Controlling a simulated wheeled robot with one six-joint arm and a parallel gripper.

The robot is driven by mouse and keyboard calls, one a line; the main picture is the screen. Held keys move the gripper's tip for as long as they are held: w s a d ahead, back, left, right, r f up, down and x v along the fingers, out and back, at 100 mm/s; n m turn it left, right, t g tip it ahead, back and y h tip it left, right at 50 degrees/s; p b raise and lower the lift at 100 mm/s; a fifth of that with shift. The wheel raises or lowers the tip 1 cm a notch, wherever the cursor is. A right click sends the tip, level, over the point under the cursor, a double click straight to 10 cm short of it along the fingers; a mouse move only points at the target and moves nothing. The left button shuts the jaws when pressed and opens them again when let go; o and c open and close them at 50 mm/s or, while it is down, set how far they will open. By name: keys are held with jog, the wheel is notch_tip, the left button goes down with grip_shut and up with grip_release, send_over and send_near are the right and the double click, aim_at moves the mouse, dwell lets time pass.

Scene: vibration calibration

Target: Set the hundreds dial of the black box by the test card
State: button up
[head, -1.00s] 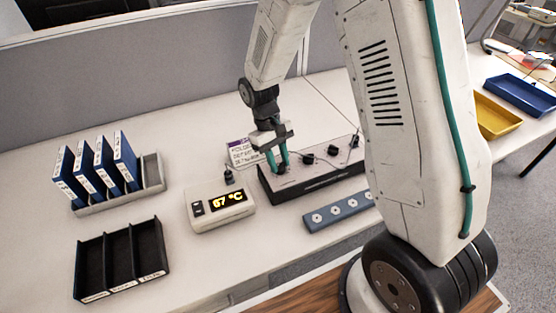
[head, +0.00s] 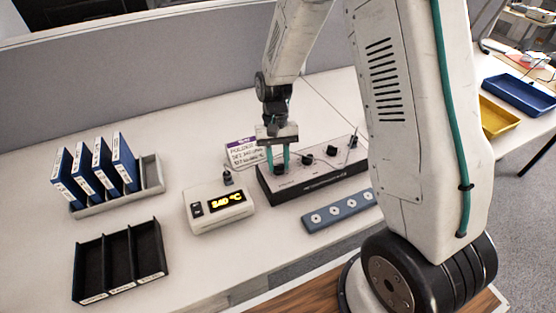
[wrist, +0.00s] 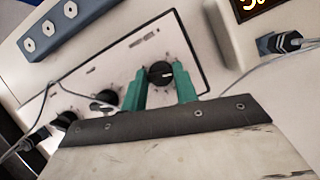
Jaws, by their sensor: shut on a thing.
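The black box (head: 318,186) stands mid-desk with a row of dials on its pale top. My gripper (head: 279,166) points down and is shut on its leftmost dial (wrist: 160,73); in the wrist view that dial's black knob with a white mark sits between my teal fingers. The dial labels are too small to read. A middle dial (head: 307,159) and a right dial (head: 331,150) are free. The test card (head: 240,154), white with a purple top, stands behind the box; its small print is not clearly legible. The white meter (head: 205,222) shows a yellow three-digit °C reading, apparently 540.
A blue-grey strip with several white sockets (head: 338,213) lies in front of the box. Blue folders (head: 95,167) stand in a grey rack at left; a black divided tray (head: 121,272) lies before it. Cables run from the box's right end. Yellow and blue trays sit far right.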

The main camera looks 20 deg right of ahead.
aim_at(277, 162)
jog(key=o, duration=1)
jog(key=v, duration=0.8)
jog(key=s, duration=0.3)
jog(key=shift+s+d+r+n+g, duration=0.2)
jog(key=shift+r+n+g, duration=0.1)
jog(key=shift+n+g, duration=0.1)
jog(key=s+r+t, duration=0.2)
jog(key=s+r, duration=0.4)
jog(key=s, duration=0.1)
jog(key=s+d+r+n+t, duration=0.1)
jog(key=s+r+t, duration=0.1)
jog(key=s+r, duration=0.4)
jog(key=s+r+n+t+h, duration=0.1)
jog(key=s+r+t, duration=0.1)
jog(key=s+r, duration=0.4)
jog(key=shift+s+d+r, duration=0.1)
jog(key=shift+s+d, duration=0.05)
jog(key=shift+s, duration=0.65)
jog(key=shift+s+d+r, duration=0.1)
jog(key=shift+s+d, duration=0.1)
jog(key=shift+s, duration=0.65)
